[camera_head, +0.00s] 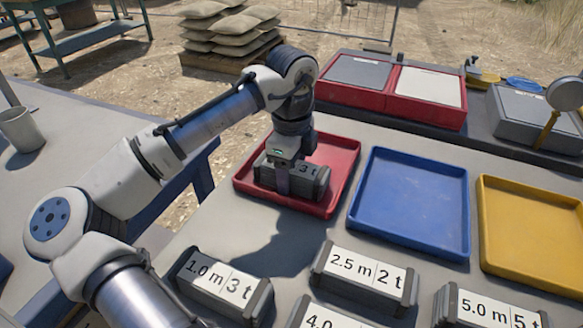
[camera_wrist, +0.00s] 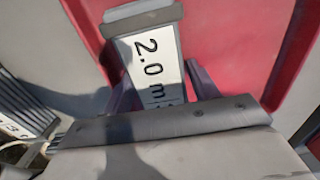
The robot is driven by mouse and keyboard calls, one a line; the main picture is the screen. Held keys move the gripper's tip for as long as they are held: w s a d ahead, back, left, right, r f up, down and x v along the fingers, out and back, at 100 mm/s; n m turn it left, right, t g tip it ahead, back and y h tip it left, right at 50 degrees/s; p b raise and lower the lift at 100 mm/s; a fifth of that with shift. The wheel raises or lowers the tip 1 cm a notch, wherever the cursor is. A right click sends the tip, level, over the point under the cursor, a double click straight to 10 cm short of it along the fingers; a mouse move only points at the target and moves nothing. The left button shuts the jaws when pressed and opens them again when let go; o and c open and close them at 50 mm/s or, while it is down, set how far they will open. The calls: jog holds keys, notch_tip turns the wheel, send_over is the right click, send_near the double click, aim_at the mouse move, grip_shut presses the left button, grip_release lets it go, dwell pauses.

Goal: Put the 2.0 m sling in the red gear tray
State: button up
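The 2.0 m sling (camera_wrist: 155,68) is a grey block with a white label. It is within the outline of the red gear tray (camera_head: 344,181), near the tray's front left in the head view. It also shows there below my gripper (camera_head: 283,184), with part of its label covered. In the wrist view the two fingers of my gripper (camera_wrist: 162,80) stand on either side of the block, close against it, and appear shut on it. The block looks low in the tray; whether it touches the floor I cannot tell.
A blue tray (camera_head: 408,203) and a yellow tray (camera_head: 535,230) lie to the right. Sling blocks marked 1.0 m (camera_head: 220,281), 2.5 m (camera_head: 365,275) and 5.0 m (camera_head: 487,312) sit in front. A red case (camera_head: 388,90) stands behind. A cup (camera_head: 20,130) is on the left table.

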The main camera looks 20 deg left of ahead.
jog(key=o, duration=0.3)
jog(key=shift+r, duration=0.1)
notch_tip(320, 180, up, 12)
jog(key=shift+r+p, duration=0.1)
jog(key=shift+p, duration=0.65)
